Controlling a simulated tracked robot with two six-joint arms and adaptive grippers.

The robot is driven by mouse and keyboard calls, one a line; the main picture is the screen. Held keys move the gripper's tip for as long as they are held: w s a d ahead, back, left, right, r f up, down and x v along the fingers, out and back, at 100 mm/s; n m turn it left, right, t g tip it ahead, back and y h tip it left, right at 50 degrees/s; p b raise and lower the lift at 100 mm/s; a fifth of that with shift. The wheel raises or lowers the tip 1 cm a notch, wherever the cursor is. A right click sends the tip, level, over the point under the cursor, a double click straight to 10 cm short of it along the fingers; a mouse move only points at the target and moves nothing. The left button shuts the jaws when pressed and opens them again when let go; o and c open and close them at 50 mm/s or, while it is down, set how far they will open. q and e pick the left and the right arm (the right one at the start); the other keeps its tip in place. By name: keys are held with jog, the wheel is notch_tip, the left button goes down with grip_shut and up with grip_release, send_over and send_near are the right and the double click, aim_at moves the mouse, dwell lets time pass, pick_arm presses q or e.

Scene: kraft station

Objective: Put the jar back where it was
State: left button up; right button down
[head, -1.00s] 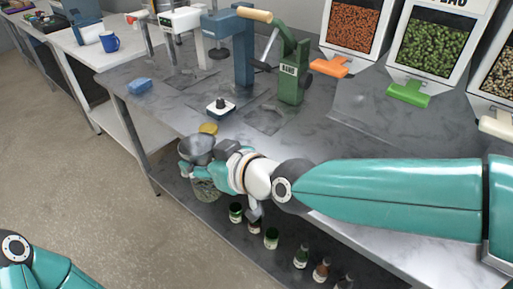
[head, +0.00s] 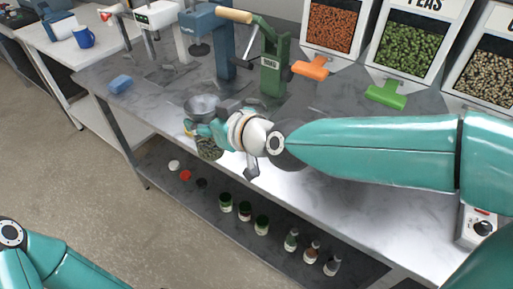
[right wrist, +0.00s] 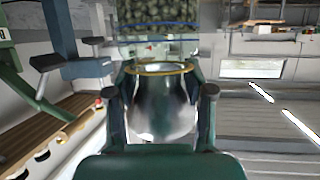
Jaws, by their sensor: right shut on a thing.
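The glass jar (head: 208,150) has greenish contents and hangs at the bench's front edge, with a metal funnel (head: 203,106) at its mouth. My right gripper (head: 206,130) is shut on the jar, from the right. In the right wrist view the jar's filled body (right wrist: 158,20) shows at the top, and the shiny funnel (right wrist: 160,110) lies between the fingers of my right gripper (right wrist: 160,92). Exactly where the fingers touch is hard to tell. My left gripper is out of view; only part of that arm shows.
The lower shelf (head: 195,215) holds several small jars and bottles. A green press (head: 274,68) and bins with orange and green scoops stand behind. The bench's left part is fairly clear.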

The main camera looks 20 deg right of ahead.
pick_arm(q)
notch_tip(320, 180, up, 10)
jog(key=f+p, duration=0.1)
jog(key=p, duration=0.6)
pick_arm(e)
jog(key=w+d+r+m+t+h, duration=0.1)
jog(key=w+d+r+m+h, duration=0.35)
jog(key=d+r, duration=0.55)
jog(key=shift+n, duration=0.35)
jog(key=shift+w+d+f+b, duration=0.1)
jog(key=shift+d+f+b, duration=0.15)
jog(key=shift+f+b, duration=2.45)
jog(key=shift+w+d+f+b, duration=0.15)
jog(key=shift+f+b, duration=0.8)
jog(key=shift+f, duration=3.5)
jog(key=shift+s+d+f+b, duration=0.1)
jog(key=shift+d+f+b, duration=0.2)
jog(key=shift+f+b, duration=2.4)
pick_arm(q)
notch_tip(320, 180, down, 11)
jog(key=p, duration=0.2)
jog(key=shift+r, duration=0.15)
pick_arm(e)
jog(key=shift+f, duration=0.8)
jog(key=c, duration=0.9)
grip_release()
jog(key=shift+f, duration=0.15)
jog(key=o, duration=0.5)
